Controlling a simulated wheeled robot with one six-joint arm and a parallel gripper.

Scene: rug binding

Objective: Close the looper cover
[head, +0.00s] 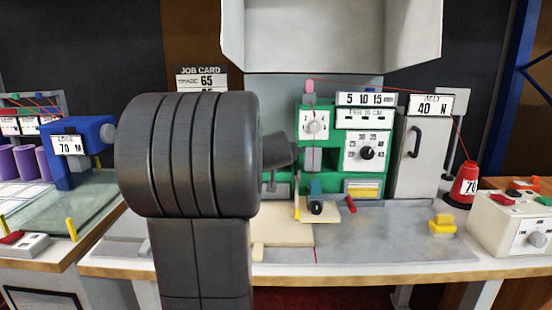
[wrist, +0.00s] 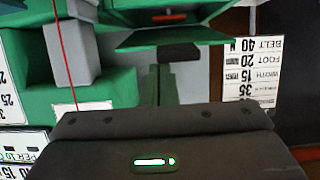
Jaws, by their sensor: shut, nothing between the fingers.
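The green binding machine (head: 332,122) stands at the back of the bench, its left part hidden behind my arm. In the wrist view, which is upside down, a flat green panel (wrist: 150,40) juts out beside an opening with a red rod inside; it looks like the looper cover, standing open. My gripper (wrist: 178,53) is shut and empty, its dark tip close to this panel; I cannot tell whether they touch. In the head view my gripper (head: 290,152) is partly hidden by my wrist, at the machine's left side.
A job card (head: 201,78) stands behind my arm. A red thread cone (head: 465,185) and yellow block (head: 442,225) are at the right, near a control box (head: 515,222). A blue machine (head: 75,140) is at the left. The bench's right front is clear.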

